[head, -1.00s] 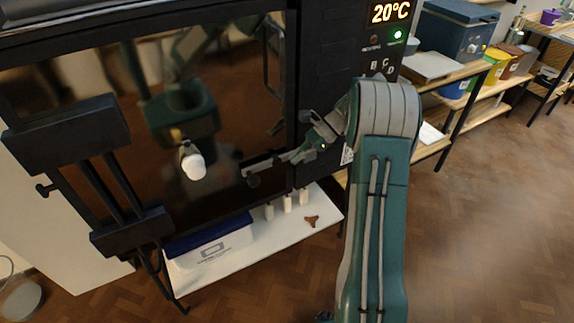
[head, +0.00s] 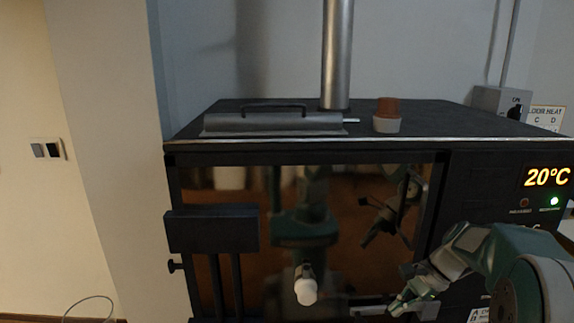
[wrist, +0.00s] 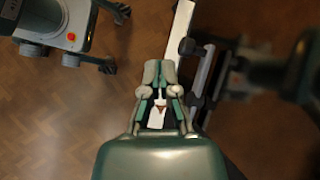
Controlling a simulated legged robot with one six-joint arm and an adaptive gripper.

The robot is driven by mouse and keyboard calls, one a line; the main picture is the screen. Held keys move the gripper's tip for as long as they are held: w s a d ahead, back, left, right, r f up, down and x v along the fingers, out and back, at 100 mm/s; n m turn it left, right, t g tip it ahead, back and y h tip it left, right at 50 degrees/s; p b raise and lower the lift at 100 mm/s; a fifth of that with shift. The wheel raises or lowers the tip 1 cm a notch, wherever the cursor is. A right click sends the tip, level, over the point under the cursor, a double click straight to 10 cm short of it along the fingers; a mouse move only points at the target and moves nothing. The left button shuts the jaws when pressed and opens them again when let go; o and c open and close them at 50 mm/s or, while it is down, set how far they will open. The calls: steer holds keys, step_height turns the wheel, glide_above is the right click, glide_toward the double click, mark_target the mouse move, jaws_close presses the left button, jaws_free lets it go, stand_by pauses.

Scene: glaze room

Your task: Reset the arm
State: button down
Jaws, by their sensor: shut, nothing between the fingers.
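My arm shows at the lower right in the head view, in front of the kiln's (head: 480,210) right side. My gripper (head: 405,299) is low in that view, to the left of the teal and grey arm links, close in front of the dark glass door. In the wrist view my gripper (wrist: 160,72) is shut and its fingers are empty. A small brown thing and a white strip show through the gap between the finger links. Whether the gripper touches the kiln cannot be told.
The kiln's glass door (head: 350,215) mirrors my body and arm. A black handle assembly (head: 212,230) juts out at its left. A terracotta and pale stacked piece (head: 387,115) stands on top beside a metal flue (head: 337,55).

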steer(key=s+a+r+n+t+h, duration=0.2)
steer(key=s+a+n, duration=0.1)
steer(key=s, duration=0.4)
steer(key=s+a+r+n+t+h, duration=0.2)
steer(key=s+n, duration=0.4)
steer(key=s+a+r+n+t+h, duration=0.1)
steer(key=s+a+r+n+h, duration=0.1)
steer(key=s, duration=0.5)
steer(key=shift+s+a+r+n+t+h, duration=0.35)
steer(key=shift+a+n+h, duration=0.35)
steer(key=shift+n, duration=0.5)
steer(key=shift+w, duration=0.1)
